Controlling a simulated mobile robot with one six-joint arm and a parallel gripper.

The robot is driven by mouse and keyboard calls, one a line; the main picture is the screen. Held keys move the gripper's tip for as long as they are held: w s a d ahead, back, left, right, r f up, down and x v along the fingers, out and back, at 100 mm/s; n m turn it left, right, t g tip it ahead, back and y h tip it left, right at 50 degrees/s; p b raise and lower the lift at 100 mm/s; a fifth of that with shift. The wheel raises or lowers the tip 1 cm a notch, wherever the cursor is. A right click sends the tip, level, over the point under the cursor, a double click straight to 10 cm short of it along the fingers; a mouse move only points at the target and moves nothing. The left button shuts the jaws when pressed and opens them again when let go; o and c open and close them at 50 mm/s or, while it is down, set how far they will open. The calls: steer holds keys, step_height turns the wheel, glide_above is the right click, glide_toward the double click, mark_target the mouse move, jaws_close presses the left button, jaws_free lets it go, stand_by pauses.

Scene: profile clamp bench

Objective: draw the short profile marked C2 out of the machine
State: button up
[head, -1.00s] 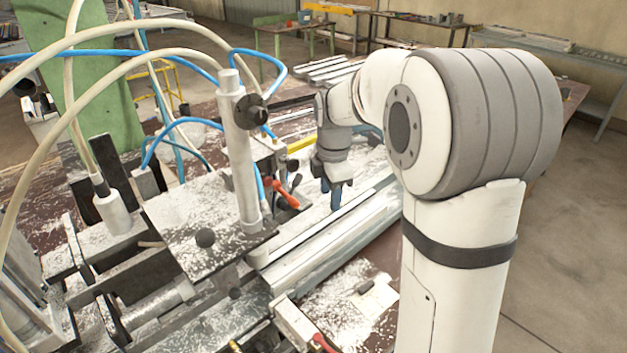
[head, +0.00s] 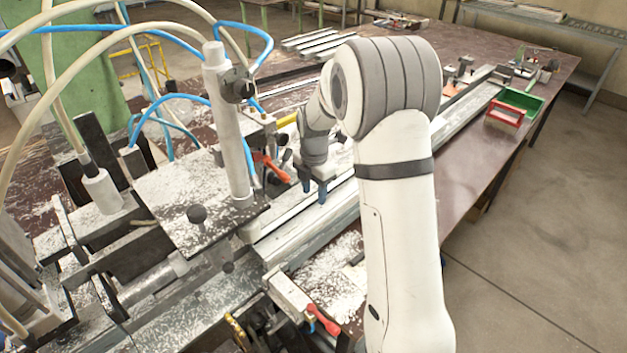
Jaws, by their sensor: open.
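The machine (head: 168,195) stands at the left, with a chip-covered plate and an upright grey cylinder. Pale metal lengths (head: 318,226) run from its right side along the bench. I cannot read a C2 mark on any of them, so I cannot tell which is the short profile. My gripper (head: 313,191) points down just above these lengths, right of the cylinder. I cannot tell whether the fingertips touch the metal below. My arm hides part of the lengths farther right.
A red-handled clamp (head: 268,168) stands close left of my gripper. Another red handle (head: 322,319) is at the front. Blue and cream hoses arch over the machine. Red and green bins (head: 517,105) sit at the right edge. The brown bench top (head: 475,160) is clear there.

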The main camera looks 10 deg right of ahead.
mark_target(339, 179)
steer(key=shift+f, duration=0.1)
steer(key=shift+c, duration=0.5)
jaws_close()
steer(key=shift+w+d+p, duration=0.15)
steer(key=shift+w+d, duration=0.6)
steer(key=shift+d, duration=0.35)
steer(key=shift+w+d+p, duration=0.2)
steer(key=shift+w+d, duration=0.6)
steer(key=shift+d, duration=0.3)
steer(key=shift+w+d+p, duration=0.15)
steer(key=shift+w+d, duration=0.6)
steer(key=shift+d, duration=0.35)
steer(key=shift+d, duration=0.1)
steer(key=shift+w+d, duration=0.5)
steer(key=shift+d, duration=0.1)
steer(key=shift+s+d, duration=0.1)
steer(key=shift+s, duration=0.1)
